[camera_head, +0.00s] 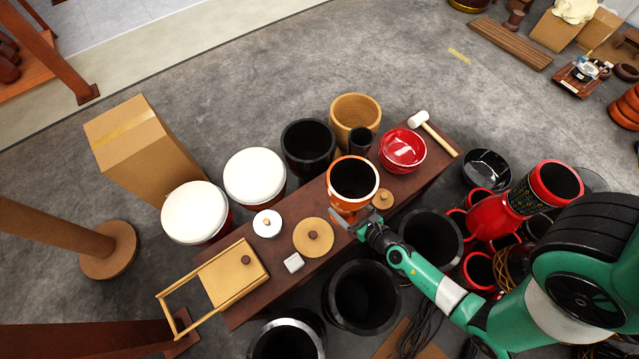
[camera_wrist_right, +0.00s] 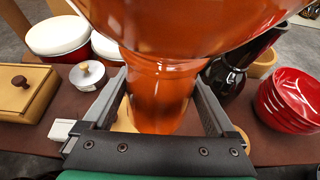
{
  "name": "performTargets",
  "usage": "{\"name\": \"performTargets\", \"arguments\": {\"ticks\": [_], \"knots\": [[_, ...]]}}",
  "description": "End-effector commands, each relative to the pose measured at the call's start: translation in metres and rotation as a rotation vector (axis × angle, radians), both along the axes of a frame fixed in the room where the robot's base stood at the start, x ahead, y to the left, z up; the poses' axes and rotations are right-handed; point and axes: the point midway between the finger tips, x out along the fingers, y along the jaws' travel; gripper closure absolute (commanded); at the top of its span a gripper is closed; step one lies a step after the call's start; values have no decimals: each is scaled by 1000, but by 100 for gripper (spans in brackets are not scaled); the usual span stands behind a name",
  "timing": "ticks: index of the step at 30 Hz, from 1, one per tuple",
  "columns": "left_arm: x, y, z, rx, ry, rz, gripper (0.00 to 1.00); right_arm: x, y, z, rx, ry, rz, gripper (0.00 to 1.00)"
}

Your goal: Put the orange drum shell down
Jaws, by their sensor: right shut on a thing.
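The orange drum shell (camera_head: 345,204) is a goblet shape, upright with its dark open mouth facing up, at the middle of the brown bench (camera_head: 285,285) in the head view. My right gripper (camera_head: 359,221) is at its near side. In the right wrist view the two fingers lie on either side of the narrow waist of the shell (camera_wrist_right: 160,95), below the wide bowl, and are shut on it. The shell's foot is hidden behind the gripper, so I cannot tell whether it touches the bench. My left gripper is not in view.
A round tan lid (camera_head: 308,240) lies left of the shell, and a red bowl (camera_head: 403,152) and white-headed mallet (camera_head: 432,133) lie right. A black goblet (camera_head: 360,139) stands close behind. A white lid (camera_head: 267,227), white block (camera_head: 293,263) and wooden box (camera_head: 228,278) fill the left part.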

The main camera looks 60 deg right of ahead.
Motion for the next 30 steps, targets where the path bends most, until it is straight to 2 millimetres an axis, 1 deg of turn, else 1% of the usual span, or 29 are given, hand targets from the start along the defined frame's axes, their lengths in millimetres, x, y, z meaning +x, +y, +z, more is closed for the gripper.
{"name": "performTargets", "arguments": {"ticks": [1, 2, 8, 11, 14, 21, 23, 25, 27, 30], "knots": [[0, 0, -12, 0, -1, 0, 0, 0, 0, -12, 0, -2, -1, 100], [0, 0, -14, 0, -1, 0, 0, 0, 0, -14, 0, -2, -1, 100], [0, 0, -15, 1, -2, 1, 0, 1, -1, -14, -1, -3, -1, 100], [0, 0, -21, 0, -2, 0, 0, 7, -6, -19, -2, -4, -2, 100], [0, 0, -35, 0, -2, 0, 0, 21, -20, -30, -4, -7, -5, 100], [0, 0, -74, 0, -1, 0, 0, 70, -63, -61, -4, -7, -2, 100], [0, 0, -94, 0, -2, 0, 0, 78, -70, -80, -3, -5, -2, 100], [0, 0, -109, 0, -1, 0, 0, 87, -77, -92, -2, -5, -1, 100], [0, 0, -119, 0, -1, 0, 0, 93, -83, -100, -3, -5, -2, 100], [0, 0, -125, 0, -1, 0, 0, 98, -87, -105, -1, -4, -1, 100]]}}
